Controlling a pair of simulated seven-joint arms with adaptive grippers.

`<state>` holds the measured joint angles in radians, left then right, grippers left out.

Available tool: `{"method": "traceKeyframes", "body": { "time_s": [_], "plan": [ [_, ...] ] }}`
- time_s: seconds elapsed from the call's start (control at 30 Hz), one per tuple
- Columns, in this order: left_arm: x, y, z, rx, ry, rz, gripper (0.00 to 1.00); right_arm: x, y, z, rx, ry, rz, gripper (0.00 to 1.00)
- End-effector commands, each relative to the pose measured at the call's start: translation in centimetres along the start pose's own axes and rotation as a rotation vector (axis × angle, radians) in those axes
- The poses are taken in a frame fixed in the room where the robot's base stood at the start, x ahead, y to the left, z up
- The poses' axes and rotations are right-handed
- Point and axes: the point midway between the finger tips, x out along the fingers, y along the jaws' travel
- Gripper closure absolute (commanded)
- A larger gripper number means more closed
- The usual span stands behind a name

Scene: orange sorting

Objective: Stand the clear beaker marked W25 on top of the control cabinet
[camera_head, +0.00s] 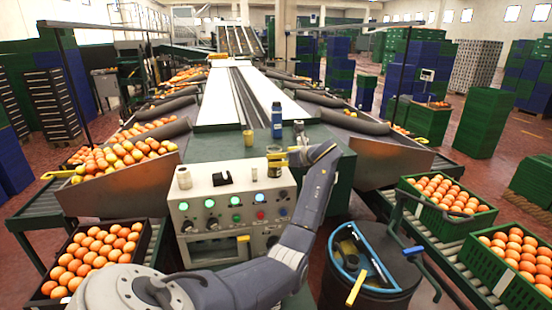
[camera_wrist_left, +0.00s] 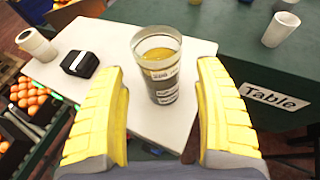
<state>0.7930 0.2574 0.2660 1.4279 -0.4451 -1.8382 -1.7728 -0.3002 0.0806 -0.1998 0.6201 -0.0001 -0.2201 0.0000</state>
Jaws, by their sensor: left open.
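A clear beaker (camera_wrist_left: 158,75) with a printed label, yellowish inside its upper part and dark below, stands upright on the pale top near the right edge of the control cabinet (camera_head: 232,212); the cabinet top also shows in the left wrist view (camera_wrist_left: 105,85). The label is too small to read surely. My left gripper (camera_head: 284,158) is at the cabinet's back right corner. In the left wrist view its yellow fingers (camera_wrist_left: 163,120) are wide apart, one on each side of the beaker, with gaps showing. My right gripper is not in view.
A white roll (camera_head: 183,177) and a black block (camera_head: 222,178) sit on the cabinet top. On the green table behind stand a yellowish cup (camera_head: 248,138), a blue bottle (camera_head: 277,122) and a white cup (camera_wrist_left: 280,30). A dark drum (camera_head: 375,285) stands to the right.

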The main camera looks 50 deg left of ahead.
Motion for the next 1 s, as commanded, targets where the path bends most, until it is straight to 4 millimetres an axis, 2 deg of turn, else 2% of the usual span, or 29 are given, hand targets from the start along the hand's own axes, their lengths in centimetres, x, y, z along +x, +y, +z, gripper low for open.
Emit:
{"method": "traceKeyframes", "body": {
  "time_s": [0.03, 0.2, 0.4, 0.6, 1.0],
  "plan": [
    [-1.1, -0.1, 0.0, -0.003, 0.001, -0.003, 0.30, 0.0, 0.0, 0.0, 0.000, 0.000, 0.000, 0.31],
    [-3.9, -0.1, -0.1, -0.001, 0.001, -0.002, 0.30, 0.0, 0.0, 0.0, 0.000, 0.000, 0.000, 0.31],
    [-6.3, 0.0, 0.0, -0.001, 0.001, 0.000, 0.30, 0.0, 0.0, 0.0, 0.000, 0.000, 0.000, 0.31],
    [-7.4, 0.0, 0.0, -0.001, 0.001, 0.000, 0.30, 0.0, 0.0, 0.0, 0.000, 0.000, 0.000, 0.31],
    [-7.6, 0.0, 0.0, -0.001, 0.000, 0.001, 0.30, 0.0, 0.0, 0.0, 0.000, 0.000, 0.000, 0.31]
  ]
}}
